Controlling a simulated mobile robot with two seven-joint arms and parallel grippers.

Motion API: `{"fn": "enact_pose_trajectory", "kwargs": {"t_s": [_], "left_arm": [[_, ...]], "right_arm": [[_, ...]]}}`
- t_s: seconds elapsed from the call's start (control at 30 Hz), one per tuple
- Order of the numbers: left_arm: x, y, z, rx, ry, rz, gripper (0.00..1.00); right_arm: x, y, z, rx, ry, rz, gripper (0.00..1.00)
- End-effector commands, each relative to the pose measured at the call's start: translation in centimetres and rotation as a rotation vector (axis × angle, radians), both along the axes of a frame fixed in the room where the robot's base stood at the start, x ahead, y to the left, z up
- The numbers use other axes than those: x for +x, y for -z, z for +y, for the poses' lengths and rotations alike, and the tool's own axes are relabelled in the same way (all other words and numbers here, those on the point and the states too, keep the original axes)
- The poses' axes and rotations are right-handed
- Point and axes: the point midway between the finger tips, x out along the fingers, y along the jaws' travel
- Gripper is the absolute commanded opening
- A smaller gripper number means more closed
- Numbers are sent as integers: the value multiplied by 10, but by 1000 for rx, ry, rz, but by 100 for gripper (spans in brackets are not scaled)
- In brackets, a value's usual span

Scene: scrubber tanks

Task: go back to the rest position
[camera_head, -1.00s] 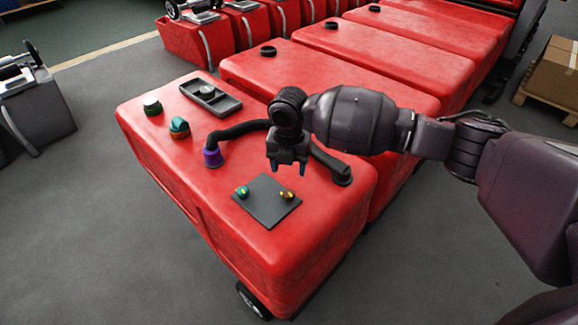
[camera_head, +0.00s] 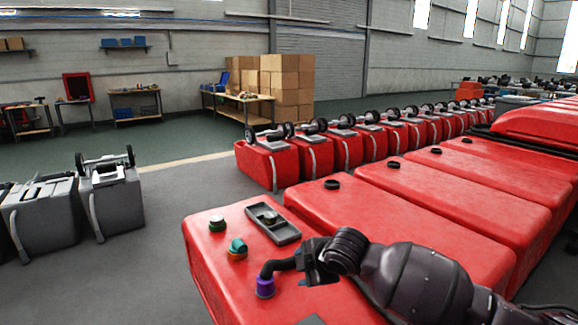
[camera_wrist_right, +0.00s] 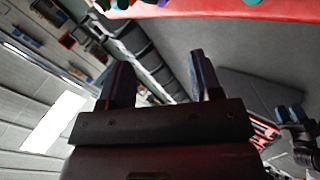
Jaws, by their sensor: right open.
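My right arm comes in from the lower right in the head view. Its gripper (camera_head: 312,275) is open and appears empty above the nearest red tank (camera_head: 215,265), by the black hose (camera_head: 280,264). In the right wrist view the two dark fingers (camera_wrist_right: 160,75) stand apart with nothing between them. The hose ends in a purple cuff (camera_head: 265,288) on the tank. A dark mat (camera_head: 311,320) shows only at the bottom edge.
More red tanks (camera_head: 440,205) with black rings stand in a row behind and to the right. Grey machines (camera_head: 110,200) stand at the left. Cardboard boxes (camera_head: 285,85) and benches line the back wall. Open grey floor lies left of the near tank.

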Motion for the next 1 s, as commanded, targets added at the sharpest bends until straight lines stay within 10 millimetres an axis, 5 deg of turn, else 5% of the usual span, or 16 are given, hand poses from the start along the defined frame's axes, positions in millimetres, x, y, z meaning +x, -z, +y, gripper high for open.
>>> {"fn": "enact_pose_trajectory", "kwargs": {"t_s": [0.17, 0.37, 0.67, 1.0], "left_arm": [[-1, 1, 0, 0, 0, 2, 43], [-3, 2, 0, 0, -2, 6, 43], [-6, 3, 1, 1, -3, 11, 43], [-5, 2, 1, 1, -2, 9, 43]], "right_arm": [[-15, -5, 14, 382, 171, -32, 58], [-35, 2, -2, 704, 335, -31, 58], [-76, 36, -60, 1010, 572, -35, 58], [-151, 104, -146, 1098, 856, -67, 58]]}}
